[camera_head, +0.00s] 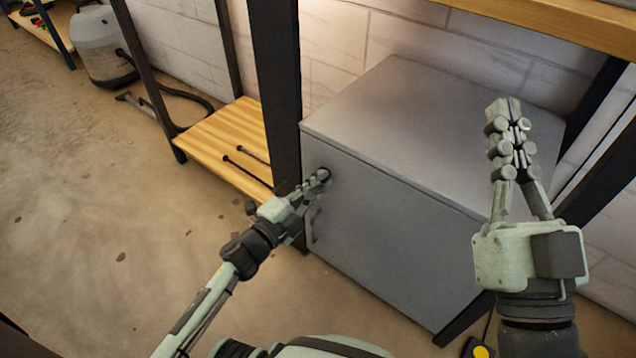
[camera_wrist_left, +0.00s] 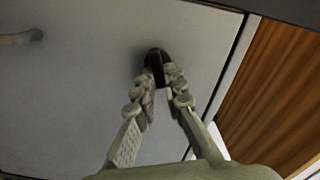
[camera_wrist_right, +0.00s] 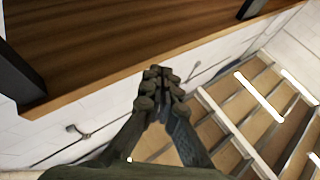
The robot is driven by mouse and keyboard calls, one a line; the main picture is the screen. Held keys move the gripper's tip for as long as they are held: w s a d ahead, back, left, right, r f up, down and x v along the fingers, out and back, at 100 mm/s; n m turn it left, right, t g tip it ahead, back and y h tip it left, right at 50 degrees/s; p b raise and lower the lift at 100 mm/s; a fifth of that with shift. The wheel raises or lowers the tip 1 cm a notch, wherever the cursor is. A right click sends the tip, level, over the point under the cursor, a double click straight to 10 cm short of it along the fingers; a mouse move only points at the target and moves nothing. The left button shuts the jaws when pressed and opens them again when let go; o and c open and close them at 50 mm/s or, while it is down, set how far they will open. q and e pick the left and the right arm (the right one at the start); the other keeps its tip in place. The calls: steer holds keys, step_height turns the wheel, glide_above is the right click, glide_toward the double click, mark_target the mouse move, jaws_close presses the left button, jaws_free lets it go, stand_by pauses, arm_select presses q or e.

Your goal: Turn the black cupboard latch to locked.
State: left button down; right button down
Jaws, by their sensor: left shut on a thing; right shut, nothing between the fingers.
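The black latch (camera_wrist_left: 154,58) is on the door of the grey cupboard (camera_head: 420,100), near the door's upper left corner in the head view. It also shows in the head view (camera_head: 325,171), mostly hidden by my fingers. My left gripper (camera_head: 318,180) reaches the door and is shut on the latch; in the left wrist view its fingertips (camera_wrist_left: 163,82) are on either side of the latch's grip. The latch's exact angle is hard to tell. My right gripper (camera_head: 510,125) is raised over the right of the cupboard, shut and empty; its fingers meet in the right wrist view (camera_wrist_right: 160,85).
A grey handle (camera_head: 311,226) is on the door below the latch. A dark bench post (camera_head: 276,90) stands close to the cupboard's left edge, with a low wooden shelf (camera_head: 215,135) beyond. A wooden bench top (camera_head: 560,22) overhangs the back right.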

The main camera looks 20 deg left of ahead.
arm_select(q)
steer(key=shift+f+m+b, duration=0.15)
steer(key=shift+m+b, duration=0.25)
steer(key=shift+m, duration=0.9)
steer(key=shift+f+m+b, duration=0.1)
steer(key=shift+m+b, duration=0.25)
steer(key=shift+m, duration=0.95)
arm_select(e)
steer(key=shift+s+d+r+t+y, duration=0.1)
steer(key=shift+s+d+r+t, duration=0.15)
steer(key=shift+r+t, duration=0.2)
steer(key=shift+s+d+r+t+y, duration=0.1)
steer(key=shift+s+d+r+t, duration=0.1)
steer(key=shift+s+r+t, duration=0.25)
steer(key=shift+s+d+r+t+y, duration=0.1)
steer(key=shift+s+d+r+t, duration=0.15)
steer(key=shift+r+t, duration=0.25)
arm_select(q)
steer(key=c, duration=1.6)
jaws_free()
steer(key=v, duration=1.2)
